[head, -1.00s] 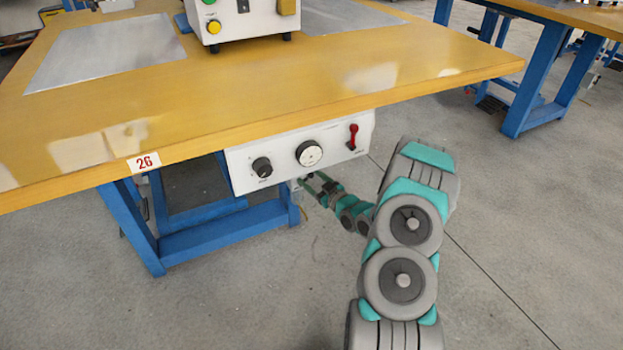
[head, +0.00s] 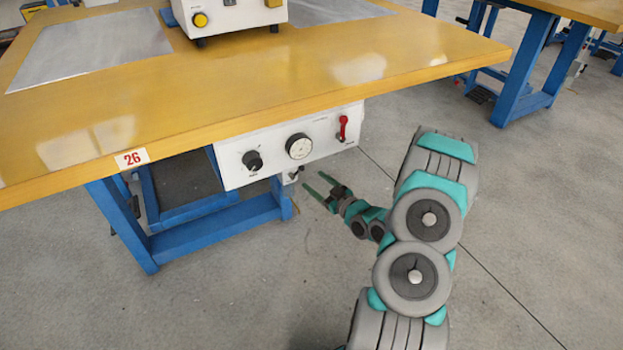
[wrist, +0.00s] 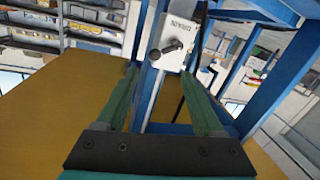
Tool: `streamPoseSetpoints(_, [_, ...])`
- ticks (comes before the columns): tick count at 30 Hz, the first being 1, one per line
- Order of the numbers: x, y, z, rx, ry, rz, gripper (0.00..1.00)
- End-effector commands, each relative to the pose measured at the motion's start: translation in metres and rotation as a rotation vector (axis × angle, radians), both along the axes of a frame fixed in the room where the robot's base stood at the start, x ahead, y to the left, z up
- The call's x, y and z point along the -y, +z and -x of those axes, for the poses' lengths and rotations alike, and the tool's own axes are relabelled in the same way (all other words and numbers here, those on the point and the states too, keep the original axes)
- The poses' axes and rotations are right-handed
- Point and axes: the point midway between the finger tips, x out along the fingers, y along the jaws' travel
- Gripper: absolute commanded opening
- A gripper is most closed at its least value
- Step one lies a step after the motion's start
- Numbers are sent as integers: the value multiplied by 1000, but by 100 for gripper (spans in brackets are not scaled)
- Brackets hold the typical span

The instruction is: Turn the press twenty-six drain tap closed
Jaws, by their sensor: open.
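The drain tap is a small white block marked DRAIN (wrist: 172,35) with a dark lever handle (wrist: 168,49), in the upper middle of the wrist view. The lever lies across the block, tilted slightly up to the right. In the head view the tap (head: 291,176) is small, hanging below the white control panel of press 26; its lever angle is unclear there. My gripper (head: 312,178) is open and empty, just right of the tap and apart from it.
The white panel (head: 225,167) carries a black knob (head: 252,160), a round gauge (head: 299,146) and a red lever (head: 343,128). The yellow tabletop (head: 250,95) overhangs it. Blue table legs (head: 121,226) stand at left.

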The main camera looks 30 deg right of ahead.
Motion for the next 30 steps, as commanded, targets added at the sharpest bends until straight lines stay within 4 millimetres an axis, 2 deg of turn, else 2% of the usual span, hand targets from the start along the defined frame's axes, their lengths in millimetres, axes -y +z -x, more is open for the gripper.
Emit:
streamPoseSetpoints(10, [1, 0, 3, -1, 0, 0, 69])
streamPoseSetpoints(11, [1, 0, 3, -1, 0, 0, 65])
streamPoseSetpoints(13, [3, -1, 3, 1, 0, 1, 65])
streamPoseSetpoints(17, [22, -4, 1, 13, 10, 7, 65])
streamPoseSetpoints(24, [69, -2, -5, 45, 90, -16, 65])
streamPoseSetpoints(27, [77, 0, -8, 47, 147, -38, 65])
streamPoseSetpoints(30, [77, 0, -9, 41, 214, -68, 65])
